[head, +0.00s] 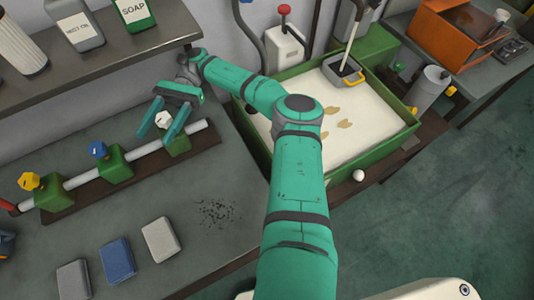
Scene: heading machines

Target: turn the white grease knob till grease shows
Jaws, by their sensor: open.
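The white grease knob (163,119) tops the rightmost green block (176,143) on a grey pipe on the bench. My gripper (159,126) is open, with its two green fingers reaching down on either side of the white knob. I cannot tell whether the fingers touch it. No grease shows around this block, though my fingers hide part of it.
A green-rimmed tray (393,143) stands right, behind my arm.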

